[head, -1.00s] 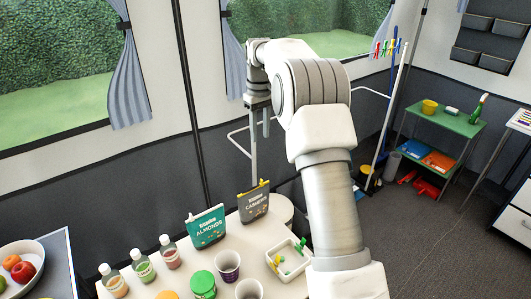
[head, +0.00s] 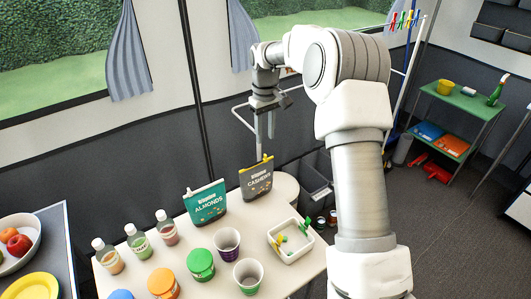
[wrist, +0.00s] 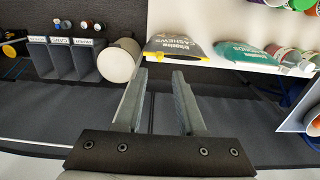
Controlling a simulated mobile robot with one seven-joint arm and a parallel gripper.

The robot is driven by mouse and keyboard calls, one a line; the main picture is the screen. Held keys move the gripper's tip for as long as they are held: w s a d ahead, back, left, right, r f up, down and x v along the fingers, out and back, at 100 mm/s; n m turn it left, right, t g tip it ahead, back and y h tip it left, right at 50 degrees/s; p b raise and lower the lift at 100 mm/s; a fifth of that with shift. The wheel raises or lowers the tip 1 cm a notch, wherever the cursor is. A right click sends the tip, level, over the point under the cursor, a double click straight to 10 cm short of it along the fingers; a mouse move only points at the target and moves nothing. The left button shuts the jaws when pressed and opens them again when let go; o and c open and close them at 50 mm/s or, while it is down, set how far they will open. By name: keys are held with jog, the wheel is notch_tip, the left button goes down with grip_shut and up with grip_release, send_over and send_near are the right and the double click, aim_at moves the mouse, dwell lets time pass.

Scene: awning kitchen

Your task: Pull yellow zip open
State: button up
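The grey cashews bag (head: 256,183) stands upright at the back of the white table, with a yellow zip (head: 264,159) along its top edge. In the wrist view the bag (wrist: 180,46) is beyond the fingertips, and its yellow zip (wrist: 160,54) runs along the near edge. My gripper (head: 265,131) is above the bag in the head view, apart from it. In the wrist view my gripper (wrist: 160,78) is open, with nothing between its fingers. The teal almonds bag (head: 206,204) stands left of the cashews bag.
Small bottles (head: 138,241), a green-lidded jar (head: 201,264), purple cups (head: 227,242) and a white tray (head: 291,241) with pegs share the table (head: 290,187). The dark tent wall (head: 95,185) is behind. Grey bins (wrist: 62,60) show left in the wrist view.

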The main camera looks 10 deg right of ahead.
aim_at(265, 158)
notch_tip(265, 158, down, 7)
dwell(0.3)
grip_shut()
dwell(1.4)
